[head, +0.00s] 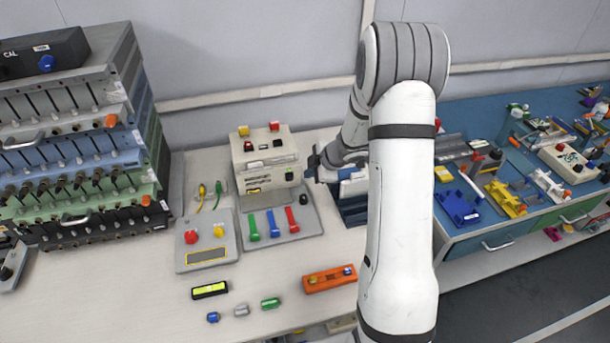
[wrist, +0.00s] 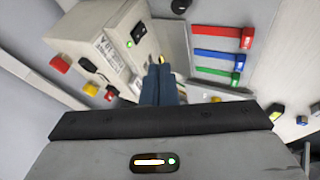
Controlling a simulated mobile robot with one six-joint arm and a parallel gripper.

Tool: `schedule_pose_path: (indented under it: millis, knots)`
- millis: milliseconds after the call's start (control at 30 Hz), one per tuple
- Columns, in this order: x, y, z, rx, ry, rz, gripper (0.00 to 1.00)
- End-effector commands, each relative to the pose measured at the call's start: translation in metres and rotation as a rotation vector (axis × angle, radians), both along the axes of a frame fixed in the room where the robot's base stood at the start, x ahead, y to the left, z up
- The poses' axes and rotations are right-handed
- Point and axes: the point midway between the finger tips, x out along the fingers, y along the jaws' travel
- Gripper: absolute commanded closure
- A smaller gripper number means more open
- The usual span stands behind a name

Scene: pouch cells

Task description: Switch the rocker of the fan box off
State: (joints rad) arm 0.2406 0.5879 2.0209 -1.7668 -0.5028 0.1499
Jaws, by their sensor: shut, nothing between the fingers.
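A beige box (head: 240,165) with red and yellow parts on top stands near the middle of the bench in the head view; I take it as the fan box, but its lettering is too small to read. It shows dark rockers and a small green part (head: 292,174). In the wrist view the box (wrist: 85,32) is at upper left, with a dark rocker (wrist: 88,66) and a green-marked dark switch (wrist: 137,33). Which way the rocker is tipped I cannot tell. My gripper (head: 315,165) is just right of the box, shut and empty; its fingers (wrist: 159,70) show beside the box's lower part.
A plate with green, blue and red levers (head: 272,223) lies in front of the box. A grey panel (head: 205,242) with red and yellow buttons is left of it. A dark blue rack (head: 352,210) stands right, near my arm. The front bench holds small loose parts.

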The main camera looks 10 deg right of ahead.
Motion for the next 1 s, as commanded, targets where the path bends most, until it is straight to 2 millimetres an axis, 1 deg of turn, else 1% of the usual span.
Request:
schedule_pose_path:
  millis: [367, 467, 567, 667, 700, 767, 800, 867, 900, 967, 1000]
  knots:
    - [-0.001, -0.001, 0.003, 0.000, 0.000, -0.002, 1.00]
    - [0.001, -0.003, 0.011, -0.010, -0.016, -0.030, 1.00]
    - [0.007, -0.009, 0.037, -0.035, -0.061, -0.121, 1.00]
    - [0.008, -0.019, 0.078, -0.067, -0.119, -0.279, 1.00]
    - [0.005, -0.025, 0.097, -0.079, -0.140, -0.358, 1.00]
    - [-0.004, -0.034, 0.125, -0.092, -0.164, -0.482, 1.00]
    - [-0.014, -0.039, 0.142, -0.094, -0.173, -0.565, 1.00]
    - [-0.032, -0.045, 0.164, -0.092, -0.175, -0.687, 1.00]
    - [-0.046, -0.048, 0.176, -0.086, -0.169, -0.765, 1.00]
    - [-0.071, -0.051, 0.192, -0.072, -0.149, -0.880, 1.00]
    - [-0.089, -0.052, 0.201, -0.057, -0.129, -0.953, 1.00]
